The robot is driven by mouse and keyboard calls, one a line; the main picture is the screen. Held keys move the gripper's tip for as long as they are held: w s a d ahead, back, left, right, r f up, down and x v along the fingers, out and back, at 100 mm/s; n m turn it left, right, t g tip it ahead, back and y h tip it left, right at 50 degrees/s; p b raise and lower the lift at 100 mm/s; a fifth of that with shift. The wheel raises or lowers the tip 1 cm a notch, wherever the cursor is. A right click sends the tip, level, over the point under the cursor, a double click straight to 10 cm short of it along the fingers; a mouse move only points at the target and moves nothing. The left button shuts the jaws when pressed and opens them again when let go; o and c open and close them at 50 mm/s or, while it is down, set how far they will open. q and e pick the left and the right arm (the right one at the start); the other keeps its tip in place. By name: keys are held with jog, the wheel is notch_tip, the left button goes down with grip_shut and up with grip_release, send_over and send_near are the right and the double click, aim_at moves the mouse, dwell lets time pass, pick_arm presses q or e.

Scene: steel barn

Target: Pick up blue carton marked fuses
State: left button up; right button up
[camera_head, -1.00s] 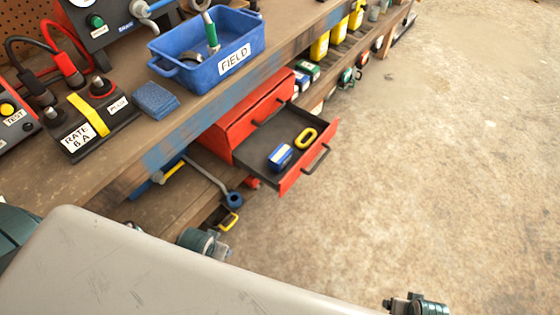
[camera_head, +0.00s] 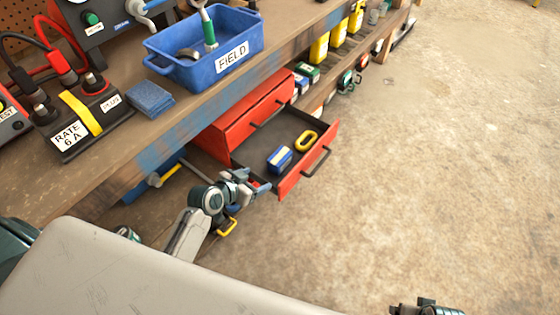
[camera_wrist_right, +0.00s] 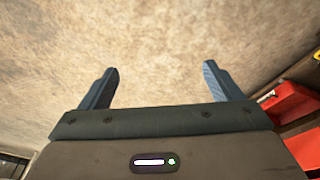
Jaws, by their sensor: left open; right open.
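A small blue carton (camera_head: 279,159) with a white and yellow band lies in the open drawer (camera_head: 291,182) of the red cabinet; its lettering is too small to read. A yellow ring-shaped thing (camera_head: 305,141) lies beside it. My left gripper (camera_head: 262,188) is open and empty, just outside the drawer's near left side, apart from the carton. My right gripper (camera_wrist_right: 160,85) is open and empty over bare floor in the right wrist view. The carton does not show in that view.
The workbench top overhangs the red cabinet (camera_head: 245,118) and holds a blue FIELD bin (camera_head: 205,62), a blue sponge-like block (camera_head: 150,98) and a RATE 6 A box (camera_head: 85,125). Concrete floor right of the drawer is clear. Red cabinet parts (camera_wrist_right: 285,105) show at right in the wrist view.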

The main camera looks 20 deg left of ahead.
pick_arm(q)
jog(key=t, duration=0.2)
send_near(279, 157)
jog(key=shift+w+a+f, duration=0.1)
jog(key=shift+w+f, duration=0.05)
jog(key=shift+w, duration=0.4)
jog(key=shift+w+f, duration=0.1)
jog(key=shift+w, duration=0.5)
jog(key=shift+w+d+f, duration=0.2)
jog(key=shift+w+f, duration=0.1)
jog(key=shift+w, duration=0.2)
jog(key=x, duration=0.4)
jog(key=shift+d+f, duration=0.15)
jog(key=shift+d, duration=0.25)
jog(key=shift+w+f, duration=0.2)
jog(key=shift+w, duration=0.1)
pick_arm(e)
jog(key=shift+f, duration=0.4)
pick_arm(q)
jog(key=c, duration=1.1)
